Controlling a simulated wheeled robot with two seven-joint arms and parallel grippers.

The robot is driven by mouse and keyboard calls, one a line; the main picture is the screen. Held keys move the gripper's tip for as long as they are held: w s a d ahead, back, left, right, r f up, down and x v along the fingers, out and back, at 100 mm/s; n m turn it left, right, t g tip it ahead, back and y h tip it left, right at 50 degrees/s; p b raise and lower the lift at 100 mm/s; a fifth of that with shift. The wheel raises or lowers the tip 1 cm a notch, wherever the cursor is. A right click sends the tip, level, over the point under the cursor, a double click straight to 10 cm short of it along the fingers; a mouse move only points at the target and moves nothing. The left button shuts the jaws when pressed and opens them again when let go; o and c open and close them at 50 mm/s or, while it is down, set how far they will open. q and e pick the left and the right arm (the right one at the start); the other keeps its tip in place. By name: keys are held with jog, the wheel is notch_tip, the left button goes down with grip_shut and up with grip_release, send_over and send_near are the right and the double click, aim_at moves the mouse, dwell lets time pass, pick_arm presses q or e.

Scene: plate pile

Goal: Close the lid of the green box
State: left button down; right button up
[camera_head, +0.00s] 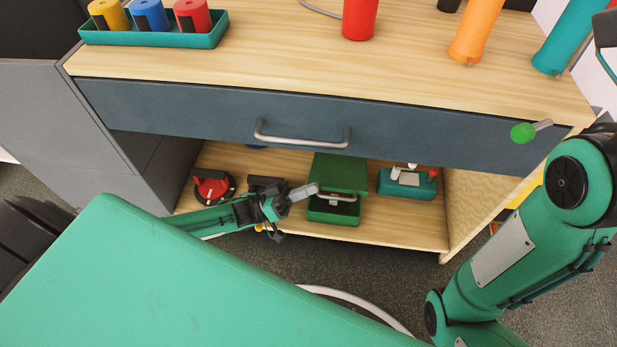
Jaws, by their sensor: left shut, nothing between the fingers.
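The green box (334,216) stands on the lower wooden shelf under the drawer. Its green lid (341,173) is raised at the back, and the box's front part is open, with a light grey handle-like piece and a dark inside showing. My left gripper (306,191) is shut and empty. Its tips overlap the left side of the box and the lower left of the lid in the picture; I cannot tell whether they touch. My right arm shows at the right, but its gripper is not in view.
A closed drawer with a grey handle (301,138) hangs above the box. A red and black round item (212,187) is left on the shelf, a teal case (407,184) right. The tabletop holds a teal tray (150,39) with cylinders, a red cup (359,18) and an orange cylinder (477,30).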

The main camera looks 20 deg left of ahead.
pick_arm(q)
jog(key=shift+s+f, duration=0.25)
jog(key=shift+f, duration=0.3)
